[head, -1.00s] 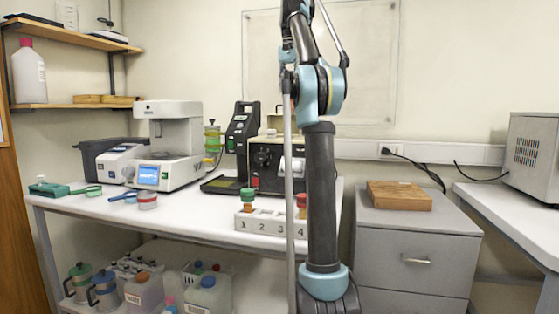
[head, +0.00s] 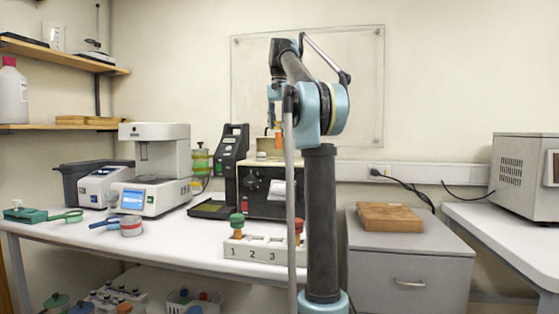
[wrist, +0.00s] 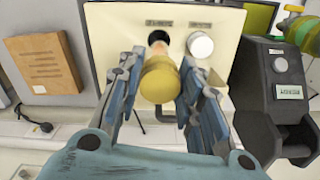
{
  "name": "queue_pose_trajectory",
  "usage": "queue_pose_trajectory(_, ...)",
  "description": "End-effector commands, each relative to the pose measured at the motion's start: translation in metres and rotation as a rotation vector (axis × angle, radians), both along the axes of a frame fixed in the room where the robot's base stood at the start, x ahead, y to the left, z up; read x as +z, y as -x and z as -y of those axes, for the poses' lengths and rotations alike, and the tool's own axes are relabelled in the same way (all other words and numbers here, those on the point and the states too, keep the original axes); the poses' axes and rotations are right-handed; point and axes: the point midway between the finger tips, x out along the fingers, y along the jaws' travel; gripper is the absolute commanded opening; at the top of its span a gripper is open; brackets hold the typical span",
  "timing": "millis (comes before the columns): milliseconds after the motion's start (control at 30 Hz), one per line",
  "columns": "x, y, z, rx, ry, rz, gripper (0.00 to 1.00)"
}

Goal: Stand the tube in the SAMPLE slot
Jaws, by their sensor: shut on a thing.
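My gripper (wrist: 156,90) is shut on a yellow-topped tube (wrist: 159,80), which shows as a small orange piece in the head view (head: 278,130). My gripper (head: 275,105) is above the beige-topped tester (head: 262,190) on the bench. In the wrist view the tester's top panel (wrist: 118,50) has a dark round opening (wrist: 158,37) just beyond the tube. A silver-white round part (wrist: 200,45) sits right of the opening. Each has a small label, too blurred to read surely. The tube's lower end is mostly hidden, so I cannot tell whether it is in the opening.
A white numbered rack (head: 250,250) stands at the bench's front, with a green-capped tube (head: 237,224) at 1 and a red-capped one (head: 298,230) at the right. A black device (head: 230,150) stands left of the tester. A wooden block (head: 394,216) lies on the cabinet at right.

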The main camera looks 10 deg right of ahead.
Motion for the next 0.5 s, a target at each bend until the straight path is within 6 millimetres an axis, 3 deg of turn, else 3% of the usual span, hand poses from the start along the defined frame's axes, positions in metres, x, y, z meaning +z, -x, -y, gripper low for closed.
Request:
queue_pose_trajectory(300, -0.059, 0.0, 0.0, 0.0, 0.0, 0.0, 0.0)
queue_pose_trajectory(500, -0.081, 0.0, 0.001, -0.001, 0.0, 0.0, 0.0)
